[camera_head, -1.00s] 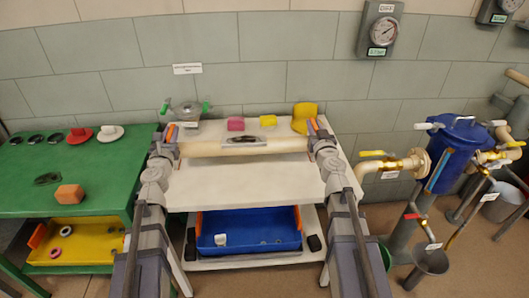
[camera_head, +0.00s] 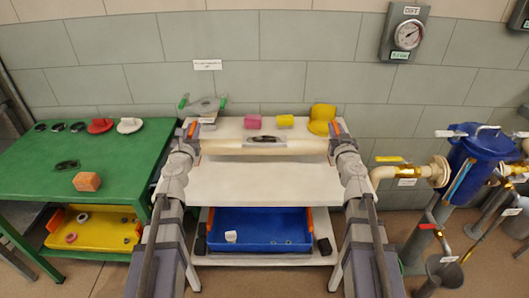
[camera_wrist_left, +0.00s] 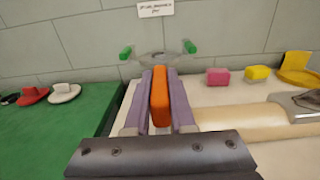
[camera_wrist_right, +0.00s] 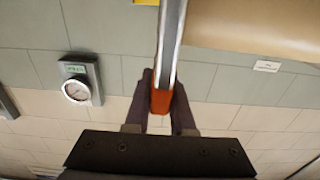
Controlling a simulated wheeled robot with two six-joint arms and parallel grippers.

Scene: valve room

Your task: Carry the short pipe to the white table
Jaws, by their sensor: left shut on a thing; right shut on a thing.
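The short pipe (camera_head: 225,147) is cream-coloured, lies level across the view and has an orange grip at each end. It is over the back part of the white table (camera_head: 260,185); I cannot tell whether it touches the top. My left gripper (camera_head: 190,131) is shut on the left orange grip, which shows between the fingers in the left wrist view (camera_wrist_left: 160,98). My right gripper (camera_head: 338,130) is shut on the right orange grip, seen in the right wrist view (camera_wrist_right: 160,100). There the pipe (camera_wrist_right: 265,25) fills the top right.
A pink block (camera_head: 254,121), a yellow block (camera_head: 286,121) and a yellow curved piece (camera_head: 321,118) are at the table's back. A blue crate (camera_head: 260,232) is on the lower shelf. A green table (camera_head: 125,175) stands left; a blue filter vessel (camera_head: 475,155) with pipes stands right.

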